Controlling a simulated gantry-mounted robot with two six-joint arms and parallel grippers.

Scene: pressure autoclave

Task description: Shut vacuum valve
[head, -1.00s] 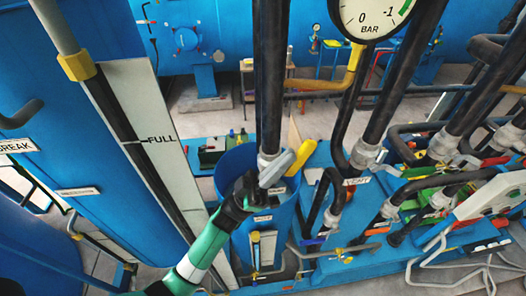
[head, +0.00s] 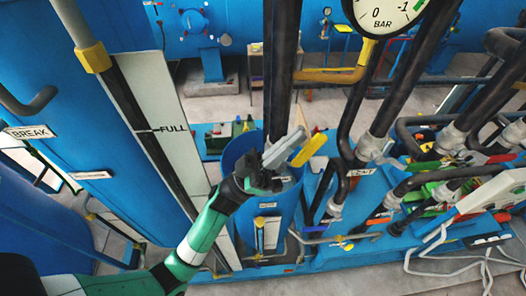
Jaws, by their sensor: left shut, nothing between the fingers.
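My left gripper (head: 288,147) is shut, with nothing visible between its grey fingers. It comes in from the lower left and is over the blue cylindrical tank (head: 234,152), in front of the thick black vertical pipe. A yellow valve lever (head: 310,148) slants up to the right just beside the fingertips. I cannot tell whether they touch. The valve body under the lever is largely hidden by the gripper. No readable label marks this lever as the vacuum valve. My right gripper is not in view.
A pressure gauge (head: 384,10) marked BAR is at the top. Black pipes with a green lever (head: 424,165) and other coloured levers crowd the right side. A white level board (head: 170,120) marked FULL stands at left. A VENT label (head: 360,172) sits right of the tank.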

